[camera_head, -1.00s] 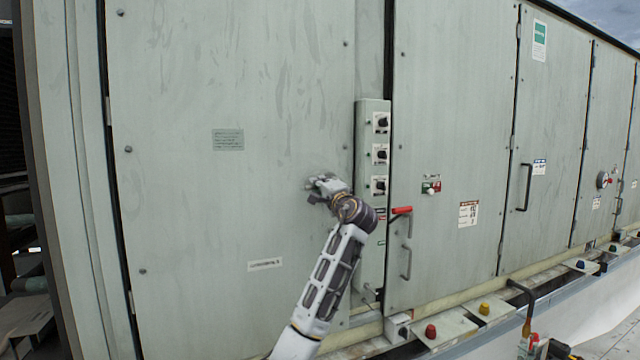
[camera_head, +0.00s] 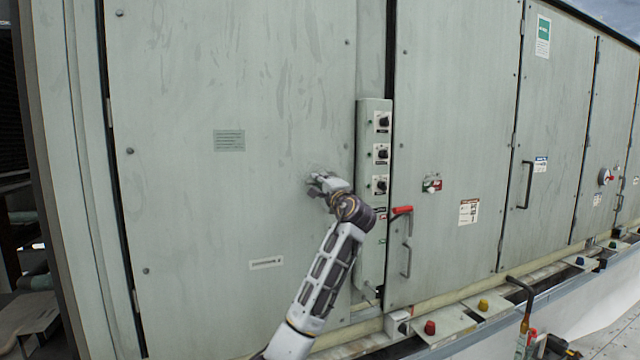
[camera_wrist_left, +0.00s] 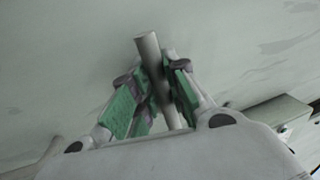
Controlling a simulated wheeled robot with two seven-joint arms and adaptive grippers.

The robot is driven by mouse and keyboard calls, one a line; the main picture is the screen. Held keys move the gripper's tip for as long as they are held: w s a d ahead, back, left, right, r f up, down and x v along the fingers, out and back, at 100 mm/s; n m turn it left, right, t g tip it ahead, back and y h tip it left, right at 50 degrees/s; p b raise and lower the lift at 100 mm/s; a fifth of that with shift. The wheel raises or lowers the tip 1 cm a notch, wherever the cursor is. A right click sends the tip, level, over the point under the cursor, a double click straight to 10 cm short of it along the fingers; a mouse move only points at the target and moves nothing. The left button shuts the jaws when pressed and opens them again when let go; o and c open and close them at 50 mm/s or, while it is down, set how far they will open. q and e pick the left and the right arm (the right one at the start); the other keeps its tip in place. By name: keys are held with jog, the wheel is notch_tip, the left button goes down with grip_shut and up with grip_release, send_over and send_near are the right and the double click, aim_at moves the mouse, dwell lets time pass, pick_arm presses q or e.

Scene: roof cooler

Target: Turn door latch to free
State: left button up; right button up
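The door latch shows in the left wrist view as a grey round bar (camera_wrist_left: 149,50) on the pale grey-green door (camera_head: 240,80). My left gripper (camera_wrist_left: 157,85) has its green-padded fingers on both sides of this bar and appears shut on it. The bar leans a little, with its top end to the left in that view. In the head view my left gripper (camera_head: 322,183) is against the right part of the door, and it hides the latch there. My right gripper is in neither view.
A narrow control box (camera_head: 372,240) with black knobs stands just right of my left gripper. A red-ended lever (camera_head: 402,210) and a door handle (camera_head: 407,260) are further right. Buttons, including a red one (camera_head: 430,327), line the ledge below.

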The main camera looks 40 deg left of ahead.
pick_arm(q)
jog(key=o, duration=0.4)
jog(key=shift+w, duration=0.1)
jog(key=shift+c, duration=0.2)
jog(key=shift+d, duration=0.15)
jog(key=v, duration=1.2)
jog(key=shift+f, duration=0.1)
